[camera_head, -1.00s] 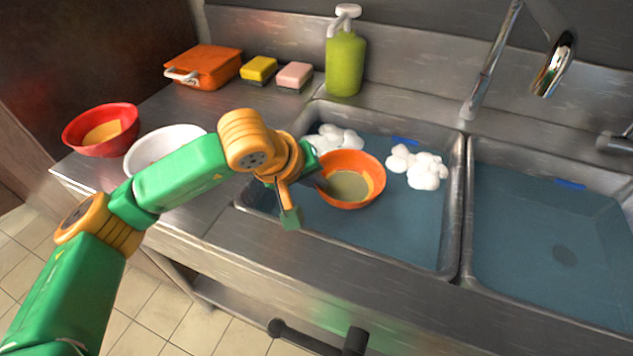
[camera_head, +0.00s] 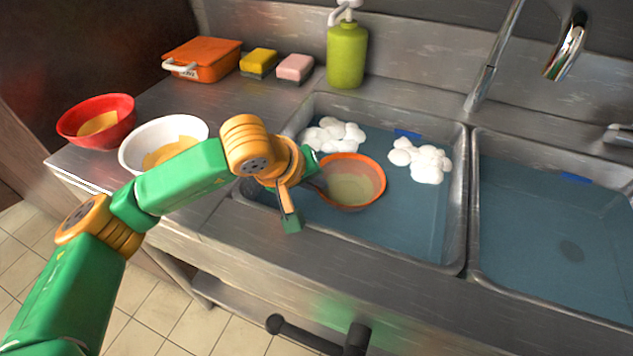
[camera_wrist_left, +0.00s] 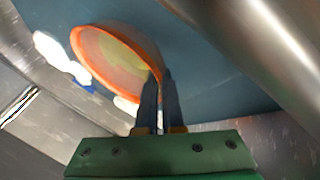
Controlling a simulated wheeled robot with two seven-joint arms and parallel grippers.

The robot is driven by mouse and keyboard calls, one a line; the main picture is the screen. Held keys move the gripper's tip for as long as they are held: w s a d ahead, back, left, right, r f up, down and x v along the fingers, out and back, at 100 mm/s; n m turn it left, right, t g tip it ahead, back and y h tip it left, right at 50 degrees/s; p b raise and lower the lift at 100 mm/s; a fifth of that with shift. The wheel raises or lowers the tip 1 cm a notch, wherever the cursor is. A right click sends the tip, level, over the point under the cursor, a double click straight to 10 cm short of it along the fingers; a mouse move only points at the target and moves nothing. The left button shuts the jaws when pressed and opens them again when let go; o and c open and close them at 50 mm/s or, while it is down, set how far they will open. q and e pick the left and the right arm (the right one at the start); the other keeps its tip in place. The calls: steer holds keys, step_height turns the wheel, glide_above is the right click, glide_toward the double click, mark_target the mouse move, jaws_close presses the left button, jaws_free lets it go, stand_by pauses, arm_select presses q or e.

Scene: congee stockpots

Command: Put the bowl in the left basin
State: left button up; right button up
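The orange bowl (camera_head: 351,184) is in the left basin (camera_head: 440,215), low in the blue water, with the water's tint over its inside. My left gripper (camera_head: 306,200) reaches over the basin's front-left edge to the near left side of the bowl. In the left wrist view the two dark fingers (camera_wrist_left: 160,100) are close together, with the rim of the orange bowl (camera_wrist_left: 118,60) between their tips. The bowl looks slightly tilted in that view. My right gripper is not in view.
White foam clumps (camera_head: 424,163) float in the left basin, with more foam (camera_head: 332,134) behind the bowl. The right basin (camera_head: 545,220) holds water. A red bowl (camera_head: 97,122), white bowl (camera_head: 165,143), orange container (camera_head: 203,60), sponges (camera_head: 259,63) and green soap bottle (camera_head: 346,55) stand on the counter.

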arm_select(q)
steer(key=o, duration=0.3)
steer(key=shift+o, duration=0.2)
steer(key=shift+r+p, duration=0.3)
steer(key=shift+p, duration=0.05)
steer(key=shift+r+p, duration=0.85)
steer(key=shift+p, duration=0.2)
steer(key=b+v, duration=0.1)
steer(key=v, duration=1)
steer(key=shift+s, duration=0.25)
steer(key=shift+a+f, duration=0.1)
steer(key=shift+a, duration=0.05)
